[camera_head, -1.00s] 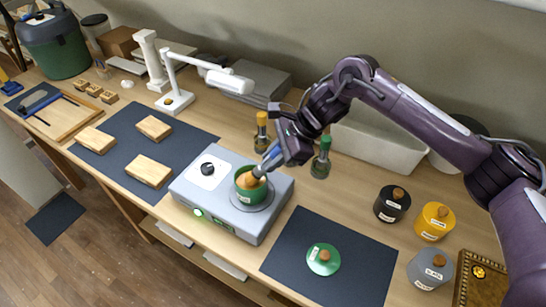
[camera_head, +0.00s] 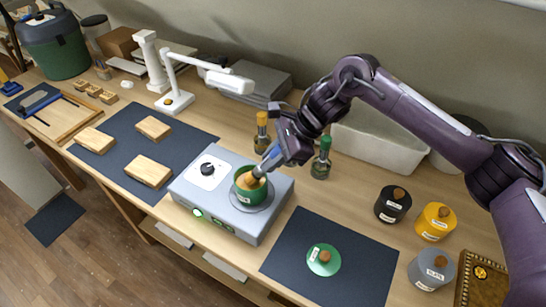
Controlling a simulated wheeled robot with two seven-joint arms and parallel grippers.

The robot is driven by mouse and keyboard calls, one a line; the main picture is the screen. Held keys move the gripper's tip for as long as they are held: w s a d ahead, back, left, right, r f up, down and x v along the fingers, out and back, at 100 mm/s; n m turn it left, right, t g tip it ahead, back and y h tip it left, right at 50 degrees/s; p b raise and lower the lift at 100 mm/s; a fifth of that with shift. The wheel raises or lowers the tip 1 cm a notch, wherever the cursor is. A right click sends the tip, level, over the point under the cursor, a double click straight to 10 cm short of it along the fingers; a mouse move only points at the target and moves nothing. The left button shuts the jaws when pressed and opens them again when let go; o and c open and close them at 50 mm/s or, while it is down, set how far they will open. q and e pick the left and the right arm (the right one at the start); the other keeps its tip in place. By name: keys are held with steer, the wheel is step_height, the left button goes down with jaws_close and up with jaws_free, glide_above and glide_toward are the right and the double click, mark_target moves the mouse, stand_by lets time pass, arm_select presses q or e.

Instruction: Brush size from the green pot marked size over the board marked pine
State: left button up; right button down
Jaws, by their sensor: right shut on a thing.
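A green pot (camera_head: 249,196) with a pale label stands on the round plate of a grey hotplate (camera_head: 220,215). My right gripper (camera_head: 268,163) is shut on a brush (camera_head: 257,172), whose lower end is inside the pot's mouth. The pot's contents look tan; the brush tip is hidden. Three wooden boards lie on the dark mat at left: one at the far left (camera_head: 95,140), one at the back (camera_head: 153,128) and one at the front (camera_head: 149,172). I cannot read any marking on them. My left gripper is not in view.
A green lid (camera_head: 324,259) lies on the right dark mat (camera_head: 285,264). Black (camera_head: 392,204), yellow (camera_head: 434,221) and grey (camera_head: 431,269) pots stand at right. Orange-topped (camera_head: 262,132) and green-topped (camera_head: 321,158) bottles stand behind the hotplate. A white lamp (camera_head: 174,99) stands behind the boards.

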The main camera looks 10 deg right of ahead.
steer(key=shift+s, duration=0.1)
stand_by(0.4)
steer(key=shift+r+p, duration=1.2)
steer(key=shift+r, duration=2.3)
